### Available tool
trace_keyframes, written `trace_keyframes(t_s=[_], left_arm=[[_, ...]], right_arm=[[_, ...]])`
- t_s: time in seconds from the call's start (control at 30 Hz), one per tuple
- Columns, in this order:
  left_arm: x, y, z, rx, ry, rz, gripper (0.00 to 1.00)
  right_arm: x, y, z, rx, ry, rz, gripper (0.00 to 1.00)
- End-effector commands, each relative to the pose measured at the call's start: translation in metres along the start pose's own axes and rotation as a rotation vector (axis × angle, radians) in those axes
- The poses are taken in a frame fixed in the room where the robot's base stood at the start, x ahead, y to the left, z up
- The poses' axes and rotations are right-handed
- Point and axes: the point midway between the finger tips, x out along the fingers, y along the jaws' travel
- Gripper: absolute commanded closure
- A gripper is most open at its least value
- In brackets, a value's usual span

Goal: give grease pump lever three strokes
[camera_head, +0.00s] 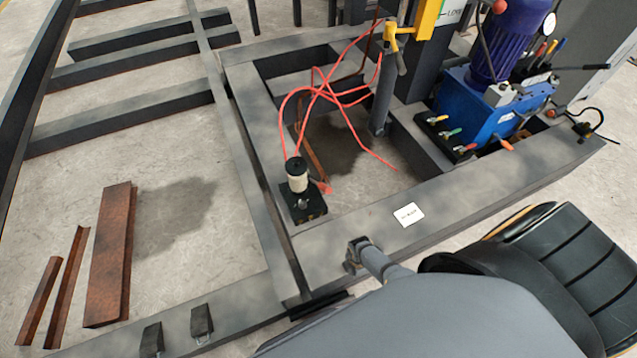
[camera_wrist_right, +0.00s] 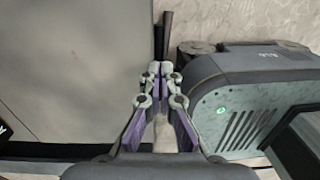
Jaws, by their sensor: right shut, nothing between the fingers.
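No grease pump is marked as such, and I cannot tell for certain which part is its lever. A grey upright tube (camera_head: 383,100) with a yellow handle (camera_head: 396,45) at its top stands at the upper middle of the head view. My right gripper (camera_wrist_right: 160,68) is shut and empty in the right wrist view. Thin dark rods (camera_wrist_right: 160,38) show just beyond its tips; contact cannot be told. My left gripper is not in view.
A blue tank with a purple motor (camera_head: 507,40) stands on the frame (camera_head: 350,230) at the upper right. Red hose (camera_head: 318,90) loops loosely inside the frame. Rusty steel pieces (camera_head: 110,255) lie on the clear floor at left. A grey vented housing (camera_wrist_right: 235,105) is right of the gripper.

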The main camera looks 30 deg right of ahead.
Motion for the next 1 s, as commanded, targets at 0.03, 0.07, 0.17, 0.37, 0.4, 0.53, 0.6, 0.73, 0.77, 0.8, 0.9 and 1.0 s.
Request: trace_keyframes(t_s=[0.03,0.07,0.17,0.37,0.4,0.53,0.6,0.73,0.77,0.8,0.9,1.0], left_arm=[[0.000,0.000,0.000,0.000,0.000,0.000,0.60],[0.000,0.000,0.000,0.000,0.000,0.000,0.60],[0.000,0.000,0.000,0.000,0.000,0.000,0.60],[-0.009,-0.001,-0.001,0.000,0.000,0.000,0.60],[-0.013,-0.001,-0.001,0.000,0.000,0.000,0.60],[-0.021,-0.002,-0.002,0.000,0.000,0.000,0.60],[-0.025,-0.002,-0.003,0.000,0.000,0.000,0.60],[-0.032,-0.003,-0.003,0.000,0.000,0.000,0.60],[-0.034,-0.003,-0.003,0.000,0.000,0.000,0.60],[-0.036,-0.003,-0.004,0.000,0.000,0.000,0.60],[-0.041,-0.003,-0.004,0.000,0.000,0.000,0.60],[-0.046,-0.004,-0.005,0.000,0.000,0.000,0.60]], right_arm=[[0.000,0.000,0.000,0.000,0.000,0.000,1.00],[0.000,0.000,0.000,0.000,0.000,0.000,1.00],[0.000,0.000,0.000,0.000,0.000,0.000,1.00],[-0.014,0.009,0.000,0.000,0.000,0.001,1.00],[-0.019,0.013,0.000,0.000,0.000,0.001,1.00],[-0.033,0.025,0.000,0.000,0.000,0.001,1.00],[-0.040,0.031,0.000,0.000,0.000,0.001,1.00],[-0.054,0.043,0.000,0.000,0.000,0.001,1.00],[-0.057,0.046,0.000,0.000,0.000,0.001,1.00],[-0.062,0.050,0.000,0.000,0.000,0.001,1.00],[-0.072,0.058,0.000,0.000,0.000,0.001,1.00],[-0.083,0.068,0.000,0.000,0.000,0.001,1.00]])
